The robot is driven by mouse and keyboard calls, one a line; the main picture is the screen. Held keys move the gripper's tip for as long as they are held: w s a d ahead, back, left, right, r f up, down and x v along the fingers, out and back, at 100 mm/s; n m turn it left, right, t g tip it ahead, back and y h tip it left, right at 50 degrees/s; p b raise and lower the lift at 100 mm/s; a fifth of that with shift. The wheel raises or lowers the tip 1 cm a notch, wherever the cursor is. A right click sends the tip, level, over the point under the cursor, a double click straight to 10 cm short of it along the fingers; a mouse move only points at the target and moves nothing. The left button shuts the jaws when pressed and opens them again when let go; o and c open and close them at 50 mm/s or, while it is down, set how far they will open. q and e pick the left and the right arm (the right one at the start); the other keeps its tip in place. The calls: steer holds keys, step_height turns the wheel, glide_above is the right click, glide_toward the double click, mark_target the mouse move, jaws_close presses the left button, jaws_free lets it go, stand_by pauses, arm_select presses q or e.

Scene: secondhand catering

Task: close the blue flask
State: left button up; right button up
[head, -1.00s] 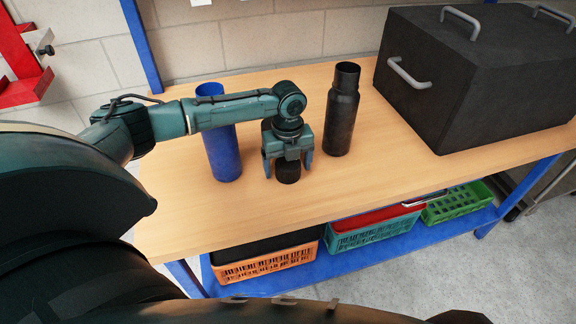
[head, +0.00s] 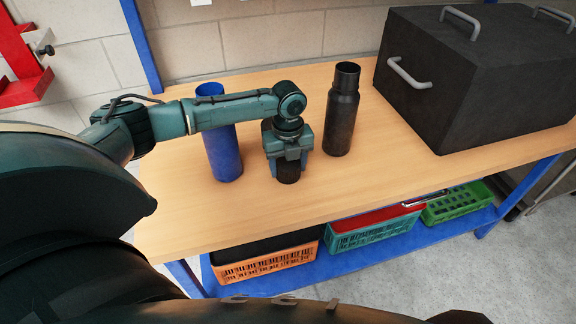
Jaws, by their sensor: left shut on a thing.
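The blue flask (head: 224,152) stands upright on the wooden table, left of my left gripper, and its top is open with no lid on it. My left arm crosses in front of its upper part. My left gripper (head: 288,164) points down and is shut on a small black lid (head: 288,173), which is still at table level. A black flask (head: 342,112) stands upright to the right of the gripper, and its top also looks open. My right gripper is not in view.
A large black box with grey handles (head: 474,82) fills the table's right back. Under the table (head: 200,225), a blue shelf holds an orange crate (head: 268,264), a teal crate (head: 374,235) and a green crate (head: 456,203). The front of the table is clear.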

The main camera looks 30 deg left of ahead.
mark_target(291, 166)
arm_select(q)
step_height(291, 166, up, 10)
stand_by(0.6)
steer(key=shift+s+d+n, duration=0.3)
steer(key=shift+d+n, duration=0.3)
steer(key=shift+n, duration=0.3)
steer(key=s+d+r+n, duration=0.1)
steer(key=s+d+n, duration=0.3)
steer(key=n, duration=0.8)
steer(key=s+d+r+n, duration=0.1)
steer(key=s+d+n, duration=0.4)
steer(key=n, duration=0.7)
steer(key=shift+s+d+r, duration=0.15)
steer(key=shift+s+d, duration=0.1)
steer(key=shift+d, duration=0.15)
steer(key=shift+a, duration=0.1)
